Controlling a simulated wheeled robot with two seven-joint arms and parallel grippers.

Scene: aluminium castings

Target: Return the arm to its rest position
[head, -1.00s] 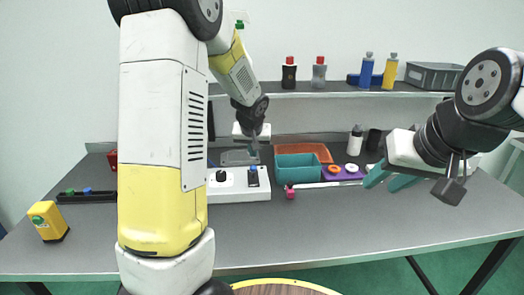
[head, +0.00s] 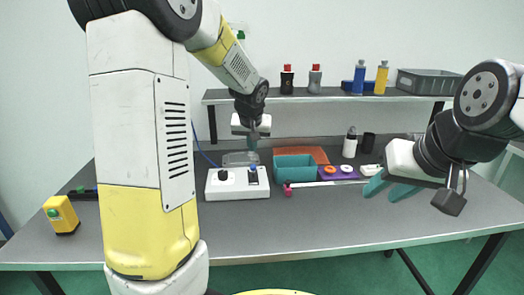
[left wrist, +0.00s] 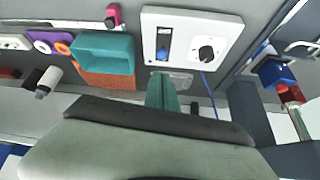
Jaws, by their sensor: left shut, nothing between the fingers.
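My left gripper (head: 252,141) hangs above the back of the grey table, just behind the white switch box (head: 225,190), as seen in the head view. Its teal fingers are together and hold nothing. In the left wrist view the shut fingers (left wrist: 162,92) point toward the white box (left wrist: 170,20), which has a black knob and a blue switch. My left arm rises across the left of the head view and bends over at the top. My right gripper (head: 388,188) is at the right, above the table, with its teal fingers apart and nothing between them.
A teal bin (head: 294,170), an orange tray (head: 320,154) and a purple holder with rings (head: 338,174) are right of the white box. A shelf (head: 330,97) with bottles and a grey crate (head: 428,82) runs behind. A yellow button box (head: 62,215) stands left. The front table is clear.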

